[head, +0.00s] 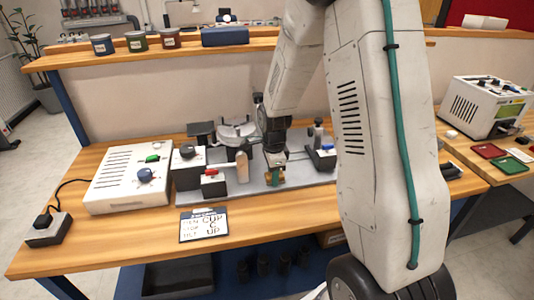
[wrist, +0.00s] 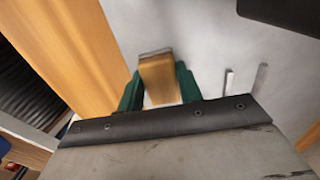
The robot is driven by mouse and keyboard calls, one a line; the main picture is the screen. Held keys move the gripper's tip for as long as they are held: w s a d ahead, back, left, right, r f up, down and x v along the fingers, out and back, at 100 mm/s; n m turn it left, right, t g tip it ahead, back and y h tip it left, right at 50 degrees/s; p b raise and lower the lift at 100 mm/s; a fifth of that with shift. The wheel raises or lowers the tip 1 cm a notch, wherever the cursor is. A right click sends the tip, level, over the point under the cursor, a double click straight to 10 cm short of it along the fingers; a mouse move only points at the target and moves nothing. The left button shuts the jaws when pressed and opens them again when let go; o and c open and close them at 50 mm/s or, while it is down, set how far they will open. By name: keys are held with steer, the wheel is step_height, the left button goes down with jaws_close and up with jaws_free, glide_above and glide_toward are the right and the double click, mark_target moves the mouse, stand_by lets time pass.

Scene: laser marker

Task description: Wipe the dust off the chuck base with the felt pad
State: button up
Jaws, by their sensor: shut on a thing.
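My gripper (head: 275,179) is low over the front part of a grey metal plate (head: 245,192) on the bench. In the wrist view its green fingers (wrist: 157,88) are shut on a tan wooden block, the felt pad (wrist: 159,72), which has a thin grey edge at its far end. I cannot tell whether the pad touches the plate. A silver round fixture (head: 236,132), perhaps the chuck, stands on the plate behind and left of my gripper. I cannot make out which part is the chuck base, and no dust is clearly visible.
A dark box with a red knob (head: 213,184) and a tan cylinder (head: 242,165) stand left of my gripper. A box with a blue knob (head: 321,157) is at its right. A white control box (head: 130,176) and a sign card (head: 203,225) are on the bench.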

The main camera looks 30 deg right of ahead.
steer(key=shift+w+a+r, duration=0.1)
steer(key=shift+a+r, duration=0.05)
steer(key=shift+a, duration=0.1)
step_height(320, 180, up, 3)
steer(key=shift+d+f, duration=0.1)
steer(key=shift+r, duration=2.65)
